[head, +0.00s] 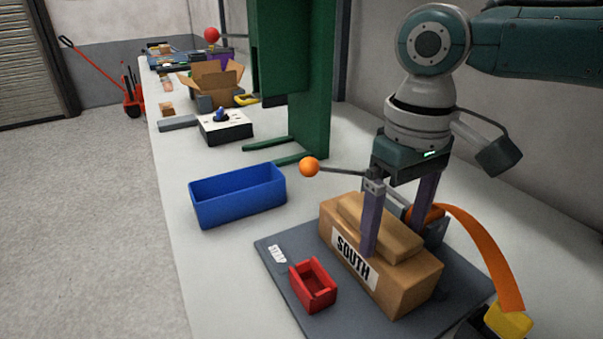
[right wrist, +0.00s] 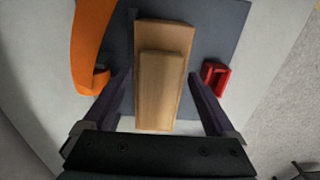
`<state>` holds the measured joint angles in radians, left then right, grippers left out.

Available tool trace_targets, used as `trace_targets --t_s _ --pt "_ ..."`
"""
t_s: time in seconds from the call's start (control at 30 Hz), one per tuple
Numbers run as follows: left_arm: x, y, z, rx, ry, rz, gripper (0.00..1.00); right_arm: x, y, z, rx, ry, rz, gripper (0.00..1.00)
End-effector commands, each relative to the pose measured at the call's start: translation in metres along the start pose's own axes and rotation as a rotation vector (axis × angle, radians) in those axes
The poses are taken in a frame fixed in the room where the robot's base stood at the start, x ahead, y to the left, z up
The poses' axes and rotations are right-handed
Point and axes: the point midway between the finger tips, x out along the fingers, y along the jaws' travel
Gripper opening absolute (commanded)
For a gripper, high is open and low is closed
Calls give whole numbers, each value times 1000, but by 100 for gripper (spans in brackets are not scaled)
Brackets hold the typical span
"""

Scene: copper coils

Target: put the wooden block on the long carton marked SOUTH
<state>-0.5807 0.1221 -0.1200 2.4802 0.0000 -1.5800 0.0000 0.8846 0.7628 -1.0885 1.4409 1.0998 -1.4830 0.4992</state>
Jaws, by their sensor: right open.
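The wooden block (head: 398,243) lies flat on top of the long carton (head: 405,288), whose front side has a white label reading SOUTH. The right wrist view shows the block (right wrist: 160,90) lengthwise along the middle of the carton (right wrist: 165,33). My right gripper (head: 394,228) is open above them and points down. Its fingers stand on either side of the block, with gaps between them and it in the right wrist view (right wrist: 160,78). In the head view one finger hides part of the block and of the carton's front side. My left gripper is not in view.
The carton rests on a dark grey mat (head: 283,277) labelled STRAP. A small red box (head: 314,284) and an orange strap (head: 480,245) flank it. A blue bin (head: 238,200), a green frame (head: 306,100) and an orange ball (head: 309,167) on a rod are behind.

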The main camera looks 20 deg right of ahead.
Motion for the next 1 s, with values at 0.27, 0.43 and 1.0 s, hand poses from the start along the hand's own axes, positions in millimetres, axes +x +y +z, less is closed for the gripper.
trace_targets --t_s 0.27,0.43,1.0 --pt "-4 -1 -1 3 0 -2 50 -22 0 -1 1 3 -2 91" --pt "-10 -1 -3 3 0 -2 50 -61 0 -1 0 5 -2 91" --pt "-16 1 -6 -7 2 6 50 -89 -35 11 -133 17 -24 91"
